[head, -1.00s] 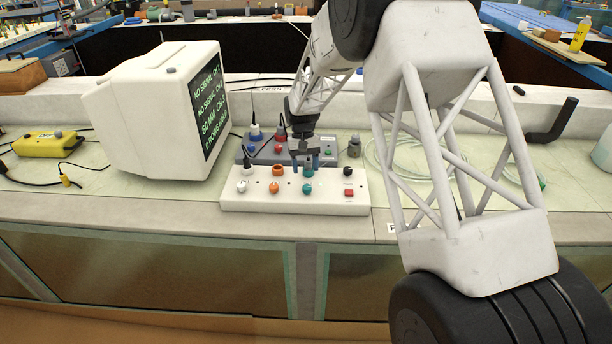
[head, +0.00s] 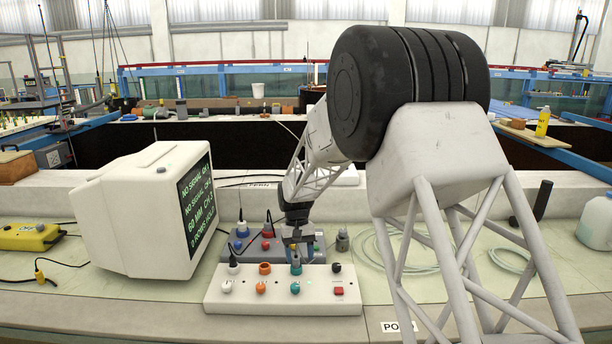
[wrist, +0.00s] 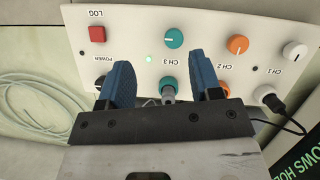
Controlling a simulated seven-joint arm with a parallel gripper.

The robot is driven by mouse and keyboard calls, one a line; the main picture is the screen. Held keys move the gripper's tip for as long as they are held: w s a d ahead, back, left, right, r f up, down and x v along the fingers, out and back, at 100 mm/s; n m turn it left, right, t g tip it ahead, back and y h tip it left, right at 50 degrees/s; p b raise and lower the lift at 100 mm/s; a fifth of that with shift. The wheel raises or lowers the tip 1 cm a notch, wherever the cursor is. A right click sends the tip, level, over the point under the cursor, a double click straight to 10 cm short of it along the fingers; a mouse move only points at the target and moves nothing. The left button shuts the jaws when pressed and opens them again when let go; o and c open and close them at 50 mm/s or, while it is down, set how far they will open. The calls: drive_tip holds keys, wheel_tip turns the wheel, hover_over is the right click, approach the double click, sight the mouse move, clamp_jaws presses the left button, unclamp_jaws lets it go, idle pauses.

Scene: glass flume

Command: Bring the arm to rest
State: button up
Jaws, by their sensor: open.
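My arm reaches down over the bench from the right in the head view. My gripper (wrist: 168,85) points down at the white control panel (wrist: 200,75), with its two blue fingers apart. A grey plug (wrist: 168,93) shows between the fingers at the CH 3 socket, and a gap shows on either side of it. The teal CH 3 knob (wrist: 173,38) is beyond the fingers, with a small green light beside it. In the head view the panel (head: 235,303) stands on the bench, and the gripper (head: 297,248) is just above its back edge.
A white monitor (head: 130,215) stands left of the panel. A grey-blue box (head: 270,248) with cables is behind the panel. A black plug (wrist: 271,99) sits at CH 1. Coiled pale tubing (head: 385,250) lies to the right. A yellow box (head: 30,237) is at far left.

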drive_tip(key=s+d+r+m+t, duration=0.1)
drive_tip(key=s+d+r+t, duration=0.1)
drive_tip(key=s+d+r, duration=0.55)
drive_tip(key=s+d+r+t, duration=0.1)
drive_tip(key=s+d+r, duration=0.4)
drive_tip(key=s+r, duration=0.55)
drive_tip(key=s+d+m+t, duration=0.1)
drive_tip(key=s+d, duration=0.3)
drive_tip(key=s, duration=1)
drive_tip(key=s+d+t, duration=0.2)
drive_tip(key=s+d, duration=0.2)
drive_tip(key=s, duration=1)
drive_tip(key=shift+s+d+f+m+y, duration=0.2)
drive_tip(key=shift+s+f+m+y, duration=0.1)
drive_tip(key=shift+s+m, duration=0.1)
